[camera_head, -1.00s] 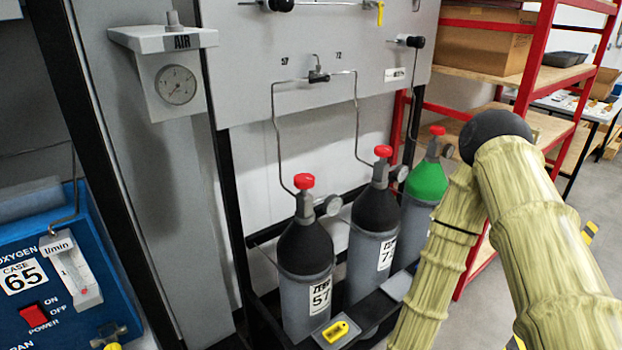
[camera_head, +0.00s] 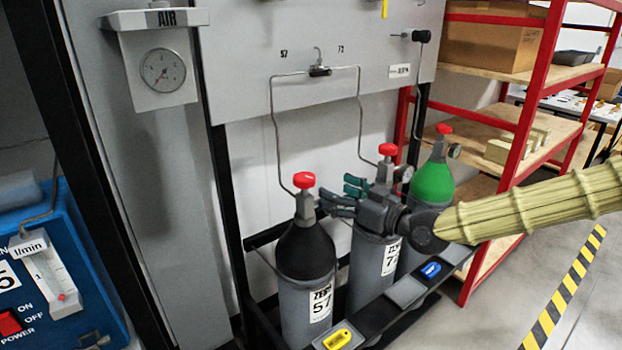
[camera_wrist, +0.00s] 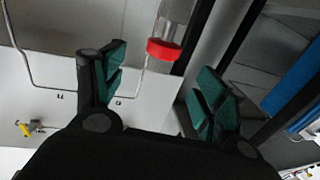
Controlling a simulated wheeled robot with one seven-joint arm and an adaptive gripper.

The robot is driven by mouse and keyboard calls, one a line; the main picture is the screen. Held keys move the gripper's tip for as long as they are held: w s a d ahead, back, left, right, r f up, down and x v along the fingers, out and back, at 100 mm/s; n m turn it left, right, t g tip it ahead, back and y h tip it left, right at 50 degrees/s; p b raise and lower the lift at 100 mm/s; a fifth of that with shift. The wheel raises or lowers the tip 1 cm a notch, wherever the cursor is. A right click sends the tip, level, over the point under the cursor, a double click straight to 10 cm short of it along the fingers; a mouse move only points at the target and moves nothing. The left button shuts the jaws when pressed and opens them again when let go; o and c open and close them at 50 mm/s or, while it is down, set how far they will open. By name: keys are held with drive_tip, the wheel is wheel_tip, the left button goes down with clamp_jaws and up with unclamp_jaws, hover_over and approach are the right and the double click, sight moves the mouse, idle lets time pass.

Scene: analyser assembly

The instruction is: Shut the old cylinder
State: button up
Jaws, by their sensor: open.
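Cylinder 57 (camera_head: 306,262) is grey with a dark shoulder and a red valve knob (camera_head: 304,180). Cylinder 72 (camera_head: 366,285), similar, stands to its right with its own red knob (camera_head: 387,149). The frames do not mark which cylinder is the old one. My gripper (camera_head: 347,195) is open and empty, with green-padded fingers pointing left, in front of cylinder 72's upper part and just right of cylinder 57's valve. In the wrist view a red knob (camera_wrist: 163,50) shows beyond and between the open fingers, apart from them. My gripper hides part of cylinder 72's shoulder.
A green-shouldered cylinder (camera_head: 434,183) stands at the right of the rack. Thin pipes run from the cylinders to the grey panel (camera_head: 240,60) above. A yellow tag (camera_head: 338,336) and a blue tag (camera_head: 431,269) lie on the rack's front ledge. Red shelving (camera_head: 527,90) stands at right.

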sight(297, 173)
drive_tip(key=x, duration=1.1)
drive_tip(key=shift+s+a, duration=0.1)
drive_tip(key=shift+a, duration=0.15)
drive_tip(key=c, duration=1)
